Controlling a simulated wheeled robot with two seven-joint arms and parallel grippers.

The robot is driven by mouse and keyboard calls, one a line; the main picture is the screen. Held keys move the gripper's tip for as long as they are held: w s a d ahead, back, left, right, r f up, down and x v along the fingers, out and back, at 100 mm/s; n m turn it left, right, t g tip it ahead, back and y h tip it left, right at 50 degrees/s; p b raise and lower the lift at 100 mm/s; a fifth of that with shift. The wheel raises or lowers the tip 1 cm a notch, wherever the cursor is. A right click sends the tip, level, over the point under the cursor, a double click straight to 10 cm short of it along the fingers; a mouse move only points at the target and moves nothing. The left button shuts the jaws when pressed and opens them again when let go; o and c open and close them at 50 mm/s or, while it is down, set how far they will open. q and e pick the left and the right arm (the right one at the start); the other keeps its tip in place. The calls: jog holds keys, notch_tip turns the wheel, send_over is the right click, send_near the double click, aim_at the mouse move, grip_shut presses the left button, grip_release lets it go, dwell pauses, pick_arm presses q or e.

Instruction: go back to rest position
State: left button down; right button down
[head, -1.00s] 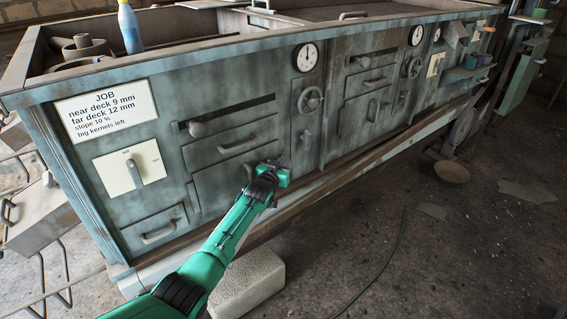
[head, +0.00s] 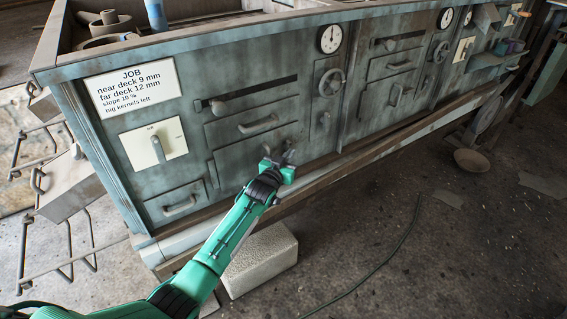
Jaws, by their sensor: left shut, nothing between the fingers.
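My left gripper (head: 284,160) is at the end of my green left arm, in front of the lower panel of the large grey-green machine (head: 245,175). It is shut and empty. Whether its tip touches the panel cannot be told. My right gripper is not in view.
The machine carries a job card (head: 132,87), a lever on a white plate (head: 157,149), a slider knob (head: 219,107), a handwheel (head: 331,82) and several handles. A pale block (head: 262,262) lies on the floor below my arm.

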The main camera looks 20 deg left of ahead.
pick_arm(q)
jog(key=shift+s+a+p, duration=0.15)
jog(key=shift+s, duration=1.2)
jog(key=shift+s+a+p, duration=0.1)
jog(key=shift+s+p, duration=0.05)
jog(key=shift+s, duration=1.15)
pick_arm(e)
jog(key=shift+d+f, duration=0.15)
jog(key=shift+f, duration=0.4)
